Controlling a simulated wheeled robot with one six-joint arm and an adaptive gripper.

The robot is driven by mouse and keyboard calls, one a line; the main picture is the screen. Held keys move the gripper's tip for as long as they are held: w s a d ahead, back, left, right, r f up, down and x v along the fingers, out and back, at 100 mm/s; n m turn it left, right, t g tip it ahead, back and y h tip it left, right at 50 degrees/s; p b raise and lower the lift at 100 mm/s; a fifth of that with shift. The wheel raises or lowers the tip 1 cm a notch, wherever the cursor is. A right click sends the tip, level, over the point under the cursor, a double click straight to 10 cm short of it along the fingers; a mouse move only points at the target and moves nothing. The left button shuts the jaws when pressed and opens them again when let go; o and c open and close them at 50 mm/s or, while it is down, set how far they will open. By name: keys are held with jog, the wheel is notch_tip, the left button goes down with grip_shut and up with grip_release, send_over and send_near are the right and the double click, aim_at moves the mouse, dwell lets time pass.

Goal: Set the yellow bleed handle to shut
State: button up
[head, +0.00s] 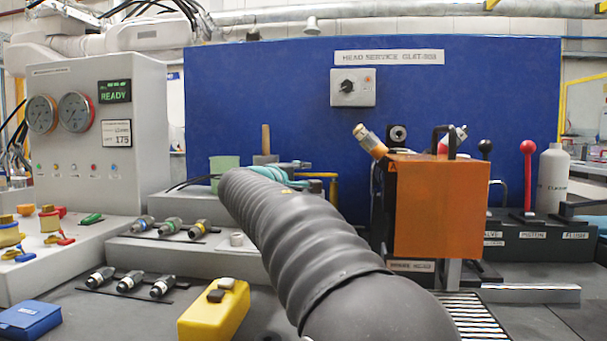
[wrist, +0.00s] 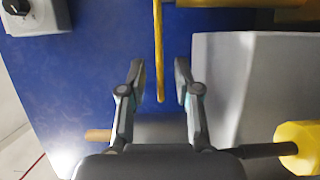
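The yellow bleed handle (wrist: 159,55) shows in the wrist view as a thin yellow bar running down from the top edge, its free end between my fingers. My gripper (wrist: 160,75) is open around it, with a gap on both sides, and neither finger visibly touches it. In the head view my gripper (head: 290,172) is seen past my dark arm, in front of the blue panel, with teal on its fingers. A yellow bent piece (head: 333,189) shows just right of it, apparently the handle; my arm and gripper partly hide that area.
A yellow knob on a dark shaft (wrist: 298,148) and a brown rod (wrist: 98,135) lie near my fingers in the wrist view. An orange box (head: 440,205) stands to the right, with a red lever (head: 527,170) beyond it. Several connectors lie left of my arm, near a yellow box (head: 213,312).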

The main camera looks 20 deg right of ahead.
jog(key=shift+w+d, duration=0.1)
jog(key=shift+d, duration=0.05)
grip_shut()
jog(key=shift+f, duration=0.1)
